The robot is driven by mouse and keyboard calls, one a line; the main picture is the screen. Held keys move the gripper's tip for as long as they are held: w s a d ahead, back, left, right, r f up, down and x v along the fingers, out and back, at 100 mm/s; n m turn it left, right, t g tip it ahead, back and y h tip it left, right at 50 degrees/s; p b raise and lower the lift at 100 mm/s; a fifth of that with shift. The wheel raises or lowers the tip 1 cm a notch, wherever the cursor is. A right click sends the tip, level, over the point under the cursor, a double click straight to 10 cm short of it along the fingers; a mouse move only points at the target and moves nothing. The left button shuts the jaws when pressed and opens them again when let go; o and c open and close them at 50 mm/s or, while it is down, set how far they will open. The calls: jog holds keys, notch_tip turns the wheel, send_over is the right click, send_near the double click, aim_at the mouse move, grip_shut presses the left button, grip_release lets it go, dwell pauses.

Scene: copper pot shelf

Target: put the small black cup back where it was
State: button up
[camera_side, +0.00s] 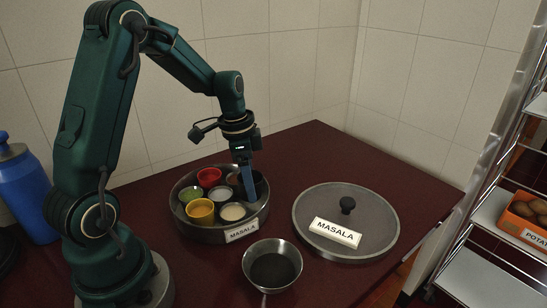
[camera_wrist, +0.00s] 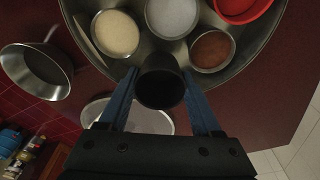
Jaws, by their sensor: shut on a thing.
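The small black cup (camera_wrist: 161,84) is between the two blue fingers of my gripper (camera_wrist: 160,82) in the wrist view. In the side view my gripper (camera_side: 247,192) points down at the right part of the round metal masala tin (camera_side: 207,237), with the dark cup (camera_side: 260,184) partly hidden behind the fingers. In the wrist view the cup overlaps the tin's rim (camera_wrist: 243,66). I cannot tell whether the cup touches the tin's floor. The tin holds several other cups, among them red (camera_side: 209,176), yellow (camera_side: 201,211) and cream-filled (camera_side: 232,212) ones.
A steel bowl with a dark inside (camera_side: 272,268) stands in front of the tin. A round lid (camera_side: 380,222) with a black knob and a MASALA label lies to the right. A blue bottle (camera_side: 25,190) stands at the left. A wire shelf (camera_side: 490,270) is at the right.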

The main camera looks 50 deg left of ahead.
jog(key=shift+f, duration=1.45)
jog(key=shift+f, duration=0.15)
jog(key=o, duration=1)
jog(key=shift+o, duration=0.2)
notch_tip(320, 180, up, 11)
jog(key=s, duration=0.1)
jog(key=s+d+r+n+t, duration=0.3)
jog(key=s+d+n, duration=0.3)
jog(key=s+d, duration=0.5)
jog(key=shift+s+d+r+t+y, duration=0.15)
jog(key=shift+s+d+t+y, duration=0.1)
jog(key=shift+s+t+y, duration=0.25)
